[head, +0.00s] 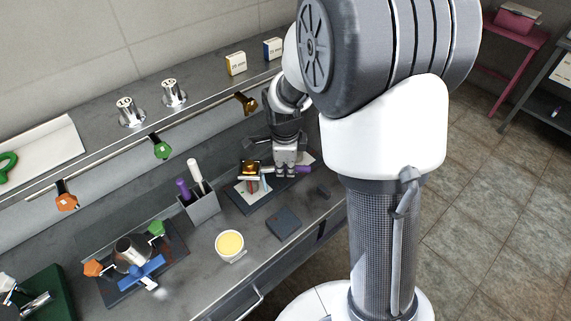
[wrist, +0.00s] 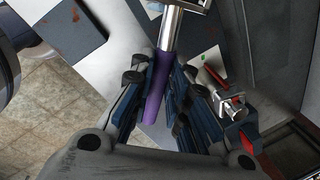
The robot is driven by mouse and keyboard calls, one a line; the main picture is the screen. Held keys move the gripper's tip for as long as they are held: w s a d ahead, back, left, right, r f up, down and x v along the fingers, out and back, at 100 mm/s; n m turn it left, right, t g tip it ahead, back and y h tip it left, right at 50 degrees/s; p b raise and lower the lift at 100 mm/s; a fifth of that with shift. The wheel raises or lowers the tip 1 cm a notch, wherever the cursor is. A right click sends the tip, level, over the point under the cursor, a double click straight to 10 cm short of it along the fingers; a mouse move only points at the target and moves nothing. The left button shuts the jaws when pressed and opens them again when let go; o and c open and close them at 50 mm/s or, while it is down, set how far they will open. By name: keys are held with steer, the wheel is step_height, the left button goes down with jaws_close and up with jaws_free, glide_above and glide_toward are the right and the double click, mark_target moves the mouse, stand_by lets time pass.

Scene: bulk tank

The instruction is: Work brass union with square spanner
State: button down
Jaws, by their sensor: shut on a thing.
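My gripper (head: 286,167) is shut on the purple handle of a tool, which I take to be the square spanner (wrist: 157,97). In the wrist view its steel shaft runs up from between the fingers to a metal head at the top edge. In the head view the purple handle end (head: 303,169) sticks out to the right of the gripper. A brass-coloured piece, probably the brass union (head: 249,166), stands on a small dark board just left of the gripper. Whether the spanner's head touches it is not clear.
A grey holder (head: 203,208) with a purple and a white handle stands to the left. A cup of yellow stuff (head: 229,244) and a dark block (head: 284,222) are in front. A blue-handled fitting (head: 141,272) is at lower left. A rail with coloured fittings runs behind.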

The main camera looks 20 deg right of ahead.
steer(key=s+m+b, duration=0.1)
steer(key=s+a+m+b, duration=0.1)
steer(key=b, duration=0.1)
steer(key=shift+a+m+h, duration=0.15)
steer(key=shift+m+h, duration=0.15)
steer(key=shift+m, duration=0.1)
steer(key=shift+s+a+m+b, duration=0.4)
steer(key=shift+m+b, duration=0.3)
steer(key=shift+b, duration=0.1)
steer(key=shift+s+a+m+g+h+b, duration=0.15)
steer(key=shift+s+a+m+g+b, duration=0.25)
steer(key=shift+a+m, duration=0.5)
steer(key=shift+s+a+m+g+h+b, duration=0.15)
steer(key=shift+s+a+m, duration=0.4)
steer(key=shift+m, duration=0.55)
steer(key=shift+w+d, duration=0.1)
steer(key=shift+d, duration=0.15)
steer(key=shift+r+n, duration=0.1)
steer(key=shift+n, duration=0.2)
